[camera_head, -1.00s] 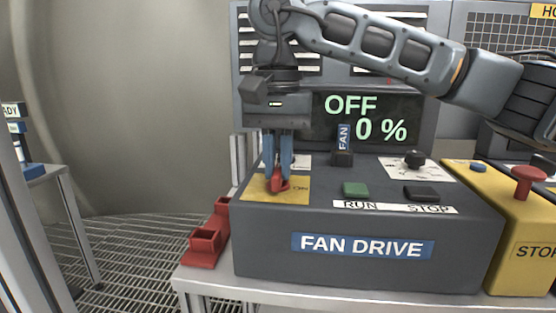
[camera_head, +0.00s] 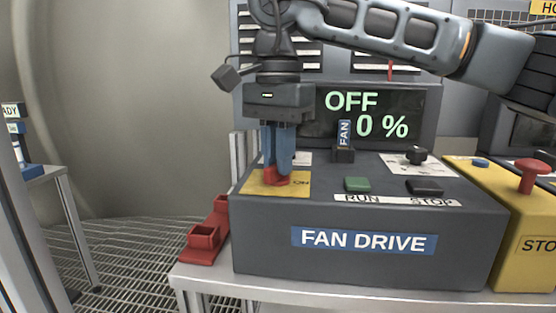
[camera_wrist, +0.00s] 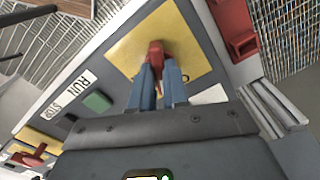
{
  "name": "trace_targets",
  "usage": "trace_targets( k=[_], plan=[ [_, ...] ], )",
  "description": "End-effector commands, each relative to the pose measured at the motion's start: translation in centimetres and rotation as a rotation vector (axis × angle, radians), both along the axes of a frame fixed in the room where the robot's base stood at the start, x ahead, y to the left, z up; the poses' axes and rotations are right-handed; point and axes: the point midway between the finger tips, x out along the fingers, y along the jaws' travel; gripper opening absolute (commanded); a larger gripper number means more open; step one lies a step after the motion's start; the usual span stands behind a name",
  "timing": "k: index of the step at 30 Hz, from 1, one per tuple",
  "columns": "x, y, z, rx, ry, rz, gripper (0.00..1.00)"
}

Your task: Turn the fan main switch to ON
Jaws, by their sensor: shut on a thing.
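The fan main switch is a red handle (camera_head: 276,177) on a yellow plate (camera_head: 252,188) at the left of the dark fan drive box (camera_head: 270,250). The red handle also shows in the wrist view (camera_wrist: 155,52), on its yellow plate (camera_wrist: 193,32). My gripper (camera_head: 277,172) points down and is shut on the red handle. The blue fingers (camera_wrist: 158,80) hide part of the handle. An "ON" mark shows on the plate just right of the fingers. The display (camera_head: 375,115) reads OFF and 0 %.
A green RUN button (camera_head: 357,184), a dark STOP button (camera_head: 425,187) and a black knob (camera_head: 416,155) lie to the right. A red emergency button (camera_head: 531,176) stands on a yellow box. Red open holders (camera_head: 205,238) stand beside the box on the left.

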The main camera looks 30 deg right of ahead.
Motion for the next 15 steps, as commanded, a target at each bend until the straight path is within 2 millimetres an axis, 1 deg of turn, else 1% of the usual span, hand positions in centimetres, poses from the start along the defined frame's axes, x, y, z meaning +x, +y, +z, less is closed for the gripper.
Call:
trace_targets(
  k=[15],
  plan=[
    [0.07,-0.09,-0.04,-0.002,-0.003,-0.493,0.00]
  ],
)
